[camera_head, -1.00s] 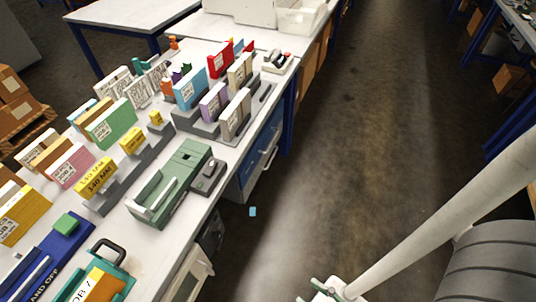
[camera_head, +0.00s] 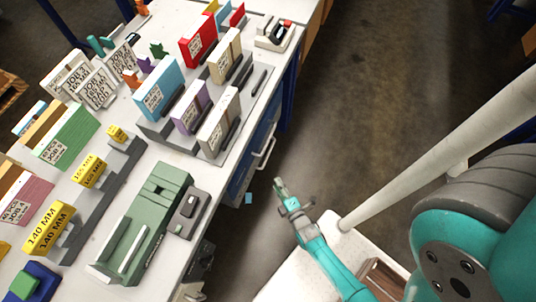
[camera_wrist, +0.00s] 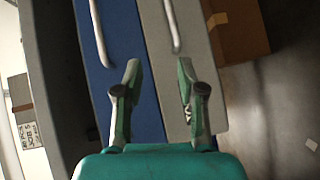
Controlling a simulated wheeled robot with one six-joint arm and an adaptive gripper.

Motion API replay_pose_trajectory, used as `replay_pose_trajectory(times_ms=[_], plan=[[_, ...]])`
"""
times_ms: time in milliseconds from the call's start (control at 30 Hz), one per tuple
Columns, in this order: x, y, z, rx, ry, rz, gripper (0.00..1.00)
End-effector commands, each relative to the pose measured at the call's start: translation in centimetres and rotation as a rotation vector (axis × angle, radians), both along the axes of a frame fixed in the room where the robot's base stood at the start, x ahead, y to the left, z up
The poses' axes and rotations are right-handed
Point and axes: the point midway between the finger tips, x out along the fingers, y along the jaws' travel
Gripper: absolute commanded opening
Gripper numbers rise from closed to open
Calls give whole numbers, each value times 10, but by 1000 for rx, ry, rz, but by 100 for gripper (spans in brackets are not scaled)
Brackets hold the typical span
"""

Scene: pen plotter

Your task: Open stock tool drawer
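A drawer unit stands under the bench. Its blue front (camera_head: 259,139) has a white bar handle (camera_head: 265,147) in the head view. In the wrist view a blue front (camera_wrist: 123,40) and a grey front (camera_wrist: 185,45) lie side by side, each with a white bar handle, on the blue one (camera_wrist: 98,32) and on the grey one (camera_wrist: 172,25). Both fronts look shut. No label shows on either, so I cannot tell which is the stock tool drawer. My gripper (camera_wrist: 160,88) is open and empty, facing the fronts, its fingers short of both handles. In the head view my gripper (camera_head: 281,188) is right of the unit.
The bench top (camera_head: 155,170) holds labelled job boxes, a green device (camera_head: 145,225) and grey racks. A cardboard box (camera_wrist: 235,28) is right of the grey front. The aisle floor (camera_head: 370,80) is clear.

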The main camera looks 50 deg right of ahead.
Motion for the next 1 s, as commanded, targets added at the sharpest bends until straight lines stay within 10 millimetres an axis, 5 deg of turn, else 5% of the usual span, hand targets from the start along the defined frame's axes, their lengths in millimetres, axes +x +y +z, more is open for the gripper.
replay_pose_trajectory(times_ms=[200, 467, 1000], plan=[[35, -36, -26, -192, 67, -24, 39], [50, -49, -33, -248, 89, -29, 39], [122, -83, -44, -244, 89, -28, 39]])
